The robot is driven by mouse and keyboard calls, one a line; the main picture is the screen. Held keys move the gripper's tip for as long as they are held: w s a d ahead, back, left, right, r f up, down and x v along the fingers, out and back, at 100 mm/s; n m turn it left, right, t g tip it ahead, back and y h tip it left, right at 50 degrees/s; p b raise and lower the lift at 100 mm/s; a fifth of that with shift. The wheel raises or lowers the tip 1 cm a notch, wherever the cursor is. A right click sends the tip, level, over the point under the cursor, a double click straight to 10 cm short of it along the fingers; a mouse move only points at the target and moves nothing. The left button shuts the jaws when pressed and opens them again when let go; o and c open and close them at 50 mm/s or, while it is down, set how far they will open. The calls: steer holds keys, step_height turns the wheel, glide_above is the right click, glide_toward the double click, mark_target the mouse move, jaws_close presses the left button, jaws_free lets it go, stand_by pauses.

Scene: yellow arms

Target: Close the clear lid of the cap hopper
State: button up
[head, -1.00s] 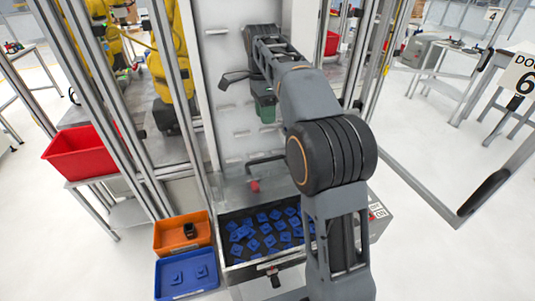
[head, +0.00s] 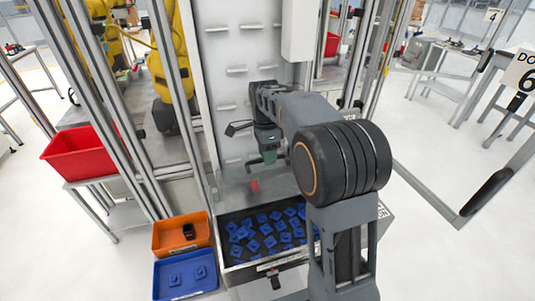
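The cap hopper (head: 236,274) is an open-topped dark bin full of blue caps (head: 268,242), at lower centre in the head view. Its clear lid (head: 238,192) stands raised at the back of the bin, a faint see-through panel with a red knob (head: 254,186) low on it. My gripper (head: 270,162) hangs over the back of the hopper, at the lid's upper edge, where it covers most of the dark handle bar. Its fingers are too small and dark to show whether they are open or touch the bar.
An orange bin (head: 182,236) with a dark item and a blue bin (head: 186,274) stand left of the hopper. A red crate (head: 76,153) sits farther left. A white panel with small ledges rises behind; metal posts flank it. Open floor lies right.

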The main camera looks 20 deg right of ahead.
steer(key=shift+c, duration=0.5)
jaws_close()
